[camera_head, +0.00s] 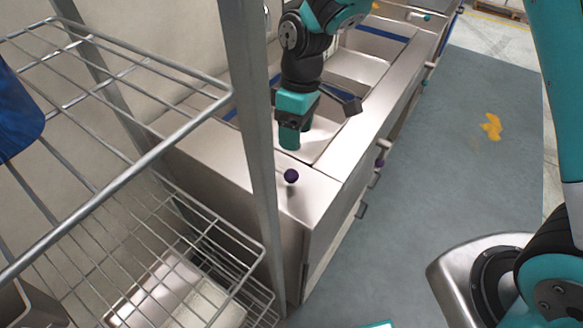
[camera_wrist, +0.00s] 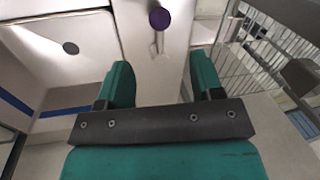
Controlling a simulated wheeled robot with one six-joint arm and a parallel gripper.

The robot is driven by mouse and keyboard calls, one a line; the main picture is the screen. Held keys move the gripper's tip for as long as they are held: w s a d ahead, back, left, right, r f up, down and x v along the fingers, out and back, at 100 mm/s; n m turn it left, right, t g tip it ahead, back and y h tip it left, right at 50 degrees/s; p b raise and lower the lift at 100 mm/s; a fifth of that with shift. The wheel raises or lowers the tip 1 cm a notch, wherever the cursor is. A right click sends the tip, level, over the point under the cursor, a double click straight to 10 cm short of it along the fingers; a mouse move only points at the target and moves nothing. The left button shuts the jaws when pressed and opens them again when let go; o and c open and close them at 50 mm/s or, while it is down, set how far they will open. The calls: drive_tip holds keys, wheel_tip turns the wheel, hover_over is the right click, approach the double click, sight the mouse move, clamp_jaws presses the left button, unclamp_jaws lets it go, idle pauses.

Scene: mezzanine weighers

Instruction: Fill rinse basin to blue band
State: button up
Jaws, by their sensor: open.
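A steel sink counter holds several basins. The nearest basin (camera_head: 318,136) is partly hidden behind my arm in the head view. In the wrist view a basin (camera_wrist: 62,72) at left shows a dark round drain and a blue band (camera_wrist: 72,112) along its wall; I see no water in it. A purple ball knob (camera_head: 291,176) on a thin stem stands at the near end of the counter. The knob (camera_wrist: 160,18) also shows beyond my fingertips in the wrist view. My gripper (camera_head: 289,138) is open and empty (camera_wrist: 160,75), above the counter and apart from the knob.
A wire rack (camera_head: 150,150) with a steel post (camera_head: 253,130) stands close at left, near the counter's end. A blue item (camera_head: 18,105) is on its upper shelf. Handles line the counter front. The grey floor mat (camera_head: 440,170) at right is mostly clear, with a yellow patch (camera_head: 491,126).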

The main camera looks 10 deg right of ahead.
sight(292, 170)
drive_tip(key=f, duration=0.3)
drive_tip(key=s+f+p, duration=0.1)
drive_tip(key=f, duration=0.3)
drive_tip(key=a+f, duration=0.1)
drive_tip(key=f, duration=0.2)
drive_tip(key=shift+s+a+f+p, duration=0.1)
drive_tip(key=shift+s+f+p, duration=0.3)
clamp_jaws()
